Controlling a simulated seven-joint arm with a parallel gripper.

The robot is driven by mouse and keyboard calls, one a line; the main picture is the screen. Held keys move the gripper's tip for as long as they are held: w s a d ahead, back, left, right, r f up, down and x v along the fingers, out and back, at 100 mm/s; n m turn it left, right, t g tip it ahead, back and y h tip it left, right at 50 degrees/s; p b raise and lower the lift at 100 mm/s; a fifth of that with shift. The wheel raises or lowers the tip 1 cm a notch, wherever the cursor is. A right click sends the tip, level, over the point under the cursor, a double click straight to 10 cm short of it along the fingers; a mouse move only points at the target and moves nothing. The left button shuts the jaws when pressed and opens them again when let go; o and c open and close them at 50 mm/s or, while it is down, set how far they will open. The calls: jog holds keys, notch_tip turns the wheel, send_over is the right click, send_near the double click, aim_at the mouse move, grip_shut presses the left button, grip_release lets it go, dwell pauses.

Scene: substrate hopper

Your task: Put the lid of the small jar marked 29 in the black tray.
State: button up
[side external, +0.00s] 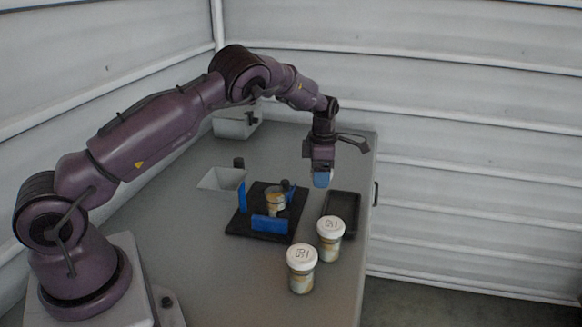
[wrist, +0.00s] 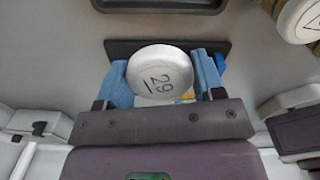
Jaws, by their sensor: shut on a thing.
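My gripper (side external: 322,180) is above the table, between the fixture and the black tray. Its blue fingers are shut on the white lid marked 29 (wrist: 160,73), which the wrist view shows face-on between them. The lid is hard to make out in the side view. The small jar (side external: 275,202) stands upright in a black fixture (side external: 240,223) with blue blocks, and no white lid shows on it. The black tray (side external: 342,204) lies on the table to the right of the fixture and looks empty.
Two jars with white lids (side external: 302,258) (side external: 331,228) stand in front of the tray, near the table's right edge. A ribbed wall (side external: 470,150) stands beyond the table.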

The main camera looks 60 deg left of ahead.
send_over(341, 216)
notch_tip(341, 216, down, 2)
jog(key=f, duration=0.1)
jog(key=shift+a+f, duration=0.15)
jog(key=shift+f, duration=3.45)
jog(key=shift+f, duration=0.15)
jog(key=o, duration=0.8)
jog(key=shift+o, duration=0.2)
jog(key=shift+r, duration=3.75)
